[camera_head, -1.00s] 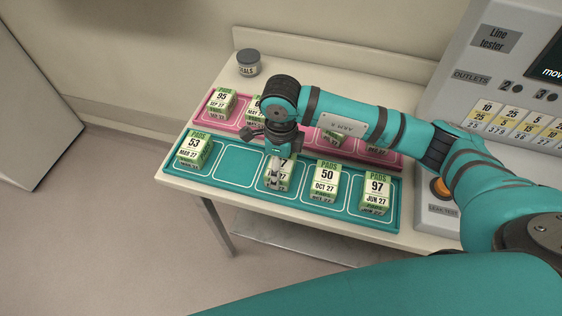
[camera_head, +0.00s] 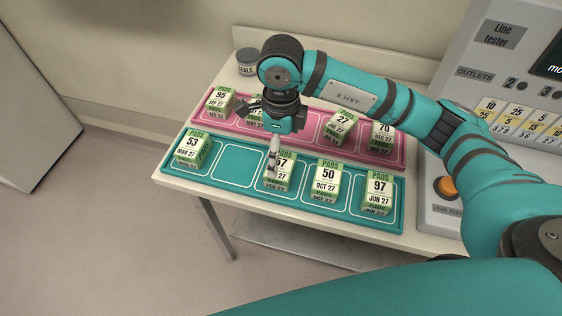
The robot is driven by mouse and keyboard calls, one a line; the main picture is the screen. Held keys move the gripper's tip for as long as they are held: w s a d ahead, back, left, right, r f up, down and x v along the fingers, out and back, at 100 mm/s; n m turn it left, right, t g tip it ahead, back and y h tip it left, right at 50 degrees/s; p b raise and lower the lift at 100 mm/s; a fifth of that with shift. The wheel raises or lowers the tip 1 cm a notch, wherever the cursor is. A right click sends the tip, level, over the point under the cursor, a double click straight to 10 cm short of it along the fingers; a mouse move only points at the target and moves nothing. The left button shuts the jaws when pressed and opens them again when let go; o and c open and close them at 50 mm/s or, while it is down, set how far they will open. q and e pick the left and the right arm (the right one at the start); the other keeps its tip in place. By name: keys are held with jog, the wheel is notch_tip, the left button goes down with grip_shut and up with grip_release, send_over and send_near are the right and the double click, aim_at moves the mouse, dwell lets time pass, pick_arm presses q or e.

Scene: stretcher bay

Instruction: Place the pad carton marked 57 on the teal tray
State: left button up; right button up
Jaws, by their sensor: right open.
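A green and white pad carton (camera_head: 283,181) stands in the middle slot of the teal tray (camera_head: 233,167). Its number ends in 7; the first digit is partly hidden by a finger. My right gripper (camera_head: 272,163) is open and points down just above and in front of this carton, fingers seen nearly edge-on, apparently holding nothing. My left gripper is not in view.
Cartons 53 (camera_head: 193,150), 50 (camera_head: 325,181) and 97 (camera_head: 378,191) stand on the teal tray; its second slot is empty. The pink tray (camera_head: 308,134) behind holds several cartons, one partly hidden. A jar (camera_head: 247,67) stands behind; a line tester (camera_head: 508,120) stands right.

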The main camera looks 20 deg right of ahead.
aim_at(281, 165)
notch_tip(281, 165, up, 6)
jog(key=shift+f+b, duration=0.2)
jog(key=shift+b, duration=0.35)
